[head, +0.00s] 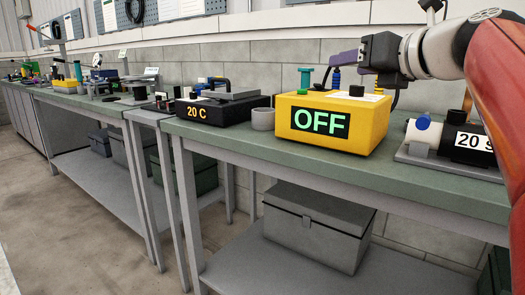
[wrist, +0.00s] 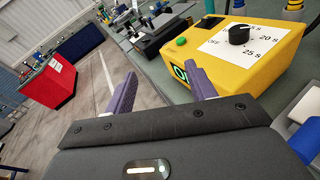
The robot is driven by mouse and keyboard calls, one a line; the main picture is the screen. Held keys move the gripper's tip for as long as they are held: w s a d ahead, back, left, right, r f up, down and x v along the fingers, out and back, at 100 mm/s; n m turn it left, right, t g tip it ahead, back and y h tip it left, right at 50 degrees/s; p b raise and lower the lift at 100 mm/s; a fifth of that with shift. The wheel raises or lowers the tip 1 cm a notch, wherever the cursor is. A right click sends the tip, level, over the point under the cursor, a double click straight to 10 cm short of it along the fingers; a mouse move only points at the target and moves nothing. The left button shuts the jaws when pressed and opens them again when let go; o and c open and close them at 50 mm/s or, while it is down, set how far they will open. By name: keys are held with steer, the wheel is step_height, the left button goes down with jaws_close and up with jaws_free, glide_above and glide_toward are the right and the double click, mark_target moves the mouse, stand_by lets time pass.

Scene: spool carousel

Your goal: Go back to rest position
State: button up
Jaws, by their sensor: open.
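My gripper (wrist: 161,92) is open, with its two purple fingers apart and nothing between them in the wrist view. In the head view my gripper (head: 335,58) is at the upper right, above and behind the yellow box (head: 330,122). The yellow box has a display reading OFF. The wrist view shows the yellow box (wrist: 270,55) just beyond the right finger, with a black knob (wrist: 239,34) on a white dial plate marked OFF, 20 S and 25 S. A green button (wrist: 181,42) sits on its top.
A black device (head: 222,110) reading 20 C and a grey cup (head: 263,119) stand left of the yellow box on the green bench (head: 230,140). A cylindrical device (head: 455,142) stands at the right. A grey case (head: 318,228) lies on the lower shelf. The floor (head: 75,220) in front is clear.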

steer(key=s+d+f+m+h, duration=0.35)
steer(key=f+m+h, duration=0.35)
steer(key=m, duration=0.9)
steer(key=s+d+f+m+h, duration=0.4)
steer(key=f+m, duration=0.6)
steer(key=m, duration=0.6)
steer(key=s+a+f+m+g+y, duration=0.1)
steer(key=s+a+f+m+g, duration=0.1)
steer(key=s+f, duration=0.3)
steer(key=s+a+f+m+g+y, duration=0.1)
steer(key=s+a+f+g, duration=0.3)
steer(key=f, duration=0.6)
steer(key=s+a+f+m+g+y, duration=0.1)
steer(key=s+f+m, duration=0.3)
steer(key=f, duration=0.4)
steer(key=shift+s+a+f+g+y, duration=0.3)
steer(key=shift+s+a+g, duration=0.55)
steer(key=shift+a+g, duration=0.05)
